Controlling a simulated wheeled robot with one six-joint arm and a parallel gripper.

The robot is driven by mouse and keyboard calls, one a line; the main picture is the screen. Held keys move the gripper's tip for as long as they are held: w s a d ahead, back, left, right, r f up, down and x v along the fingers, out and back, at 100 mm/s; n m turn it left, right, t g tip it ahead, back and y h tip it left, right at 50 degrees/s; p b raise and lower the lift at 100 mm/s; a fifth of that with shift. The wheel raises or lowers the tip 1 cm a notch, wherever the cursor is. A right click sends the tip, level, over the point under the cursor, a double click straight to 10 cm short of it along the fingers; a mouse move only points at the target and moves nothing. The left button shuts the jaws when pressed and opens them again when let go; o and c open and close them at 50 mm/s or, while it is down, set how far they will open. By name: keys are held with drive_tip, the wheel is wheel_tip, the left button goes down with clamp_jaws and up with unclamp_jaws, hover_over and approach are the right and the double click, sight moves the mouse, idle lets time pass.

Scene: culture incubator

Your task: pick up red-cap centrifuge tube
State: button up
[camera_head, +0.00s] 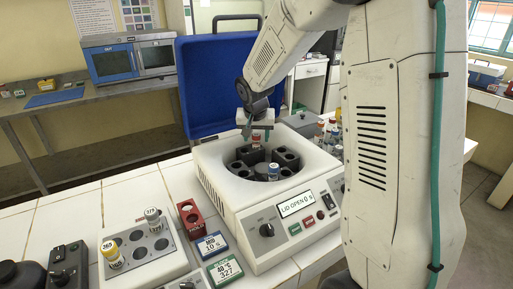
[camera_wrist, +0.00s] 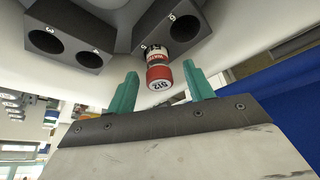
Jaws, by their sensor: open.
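The red-cap centrifuge tube (camera_head: 256,142) stands in a rotor slot at the back of the open centrifuge (camera_head: 215,176). In the wrist view its red cap (camera_wrist: 159,77) bears the number 612, and its lower part is hidden in the dark rotor block (camera_wrist: 172,28). My gripper (camera_head: 257,134) is over the back of the centrifuge bowl, pointing down at the tube. In the wrist view the teal fingers of my gripper (camera_wrist: 161,72) are open, one on each side of the cap, with gaps showing on both sides.
The raised blue lid (camera_head: 205,85) is behind my gripper. Several tubes stand right of the bowl. A grey rack (camera_head: 140,246) and a red rack (camera_head: 190,219) stand at the front left.

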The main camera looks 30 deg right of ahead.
drive_tip(key=shift+w+d+f, duration=0.1)
drive_tip(key=shift+w+f, duration=0.05)
drive_tip(key=shift+f, duration=0.3)
drive_tip(key=c, duration=1.1)
drive_tip(key=shift+o, duration=0.2)
